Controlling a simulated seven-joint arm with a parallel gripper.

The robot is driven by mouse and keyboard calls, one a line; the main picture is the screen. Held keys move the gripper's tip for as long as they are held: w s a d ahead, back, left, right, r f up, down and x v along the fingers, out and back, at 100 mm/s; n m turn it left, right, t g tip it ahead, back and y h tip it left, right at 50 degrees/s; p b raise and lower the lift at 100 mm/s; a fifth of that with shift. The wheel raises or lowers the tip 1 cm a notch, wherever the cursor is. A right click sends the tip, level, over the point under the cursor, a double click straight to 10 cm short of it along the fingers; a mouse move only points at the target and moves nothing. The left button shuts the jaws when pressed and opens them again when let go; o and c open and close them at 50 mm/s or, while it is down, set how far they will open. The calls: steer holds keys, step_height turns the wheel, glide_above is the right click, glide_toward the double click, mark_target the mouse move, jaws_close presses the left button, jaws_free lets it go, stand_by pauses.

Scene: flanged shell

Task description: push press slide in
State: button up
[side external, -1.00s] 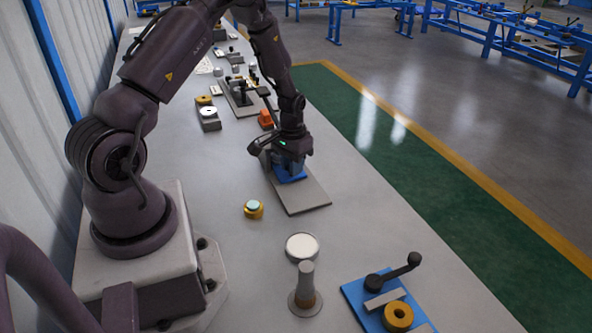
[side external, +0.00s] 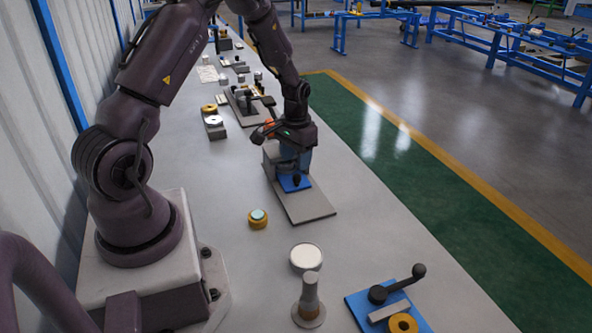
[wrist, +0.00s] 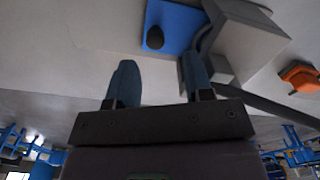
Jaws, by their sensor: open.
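A flat blue slide plate (side external: 291,184) with a dark knob (side external: 297,180) lies on a grey base plate (side external: 311,207). A grey block-shaped housing (side external: 269,157) stands at the plate's far end. The wrist view shows the blue plate (wrist: 178,22), its knob (wrist: 155,37) and the grey housing (wrist: 248,42), with the blue plate's edge beside the housing. How far the plate sits in the housing is hidden. My gripper (side external: 291,160) is above the plate, next to the housing. Its two fingers (wrist: 156,80) are apart with nothing between them, and the knob is beyond them.
An orange part (wrist: 300,77) lies beyond the housing. A gold ring with a pale top (side external: 257,219), a white-topped round part (side external: 305,258), a grey post (side external: 309,295) and a blue lever fixture (side external: 385,300) stand nearer the camera.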

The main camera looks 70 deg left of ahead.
step_height(320, 180, up, 8)
stand_by(0.5)
steer(key=s+d+r+m+t, duration=0.2)
steer(key=s+d+r, duration=0.5)
steer(key=d+r, duration=0.2)
steer(key=s+d+r+m+t, duration=0.2)
steer(key=s+d+r+t, duration=0.1)
steer(key=s+d+r, duration=0.4)
steer(key=d+r, duration=0.3)
steer(key=d, duration=0.3)
steer(key=shift+s+m+t, duration=0.2)
steer(key=shift+m+t, duration=0.1)
